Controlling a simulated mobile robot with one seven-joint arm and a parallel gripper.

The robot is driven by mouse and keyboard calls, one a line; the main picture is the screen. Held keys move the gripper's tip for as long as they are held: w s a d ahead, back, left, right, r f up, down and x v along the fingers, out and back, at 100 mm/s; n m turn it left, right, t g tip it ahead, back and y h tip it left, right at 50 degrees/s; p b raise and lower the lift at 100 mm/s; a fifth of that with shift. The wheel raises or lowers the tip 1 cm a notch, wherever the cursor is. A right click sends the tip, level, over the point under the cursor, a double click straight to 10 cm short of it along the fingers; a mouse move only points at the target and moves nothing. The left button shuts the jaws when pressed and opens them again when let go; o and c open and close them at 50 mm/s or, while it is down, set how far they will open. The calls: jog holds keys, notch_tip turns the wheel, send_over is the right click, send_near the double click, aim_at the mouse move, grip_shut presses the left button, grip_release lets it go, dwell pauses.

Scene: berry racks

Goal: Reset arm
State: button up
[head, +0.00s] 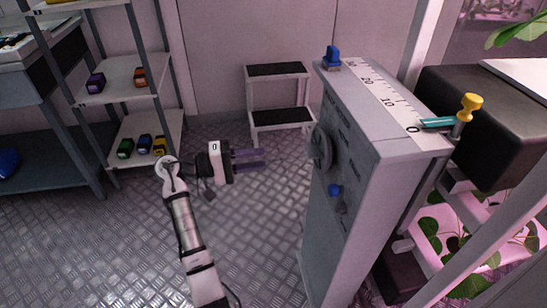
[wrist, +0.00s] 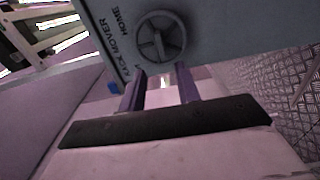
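My gripper (head: 250,159) is in the middle of the head view, held out over the metal floor with its two purple fingers pointing right. In the wrist view its fingers (wrist: 160,90) stand apart with a clear gap and nothing between them. The gripper is to the left of a grey cabinet (head: 375,190) and apart from it. The round handwheel (head: 320,147) on the cabinet's side face lies beyond the fingertips, and it also shows in the wrist view (wrist: 160,37).
A blue knob (head: 335,190) sits below the wheel. The cabinet's top carries a scale (head: 385,98), a blue clamp (head: 332,56) and a yellow knob (head: 470,103). A step stool (head: 279,100) stands behind. A shelf rack (head: 120,80) with small coloured blocks is left. Floor between is clear.

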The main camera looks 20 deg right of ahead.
jog(key=shift+w+a, duration=0.1)
jog(key=shift+a, duration=0.5)
jog(key=shift+w+r, duration=0.1)
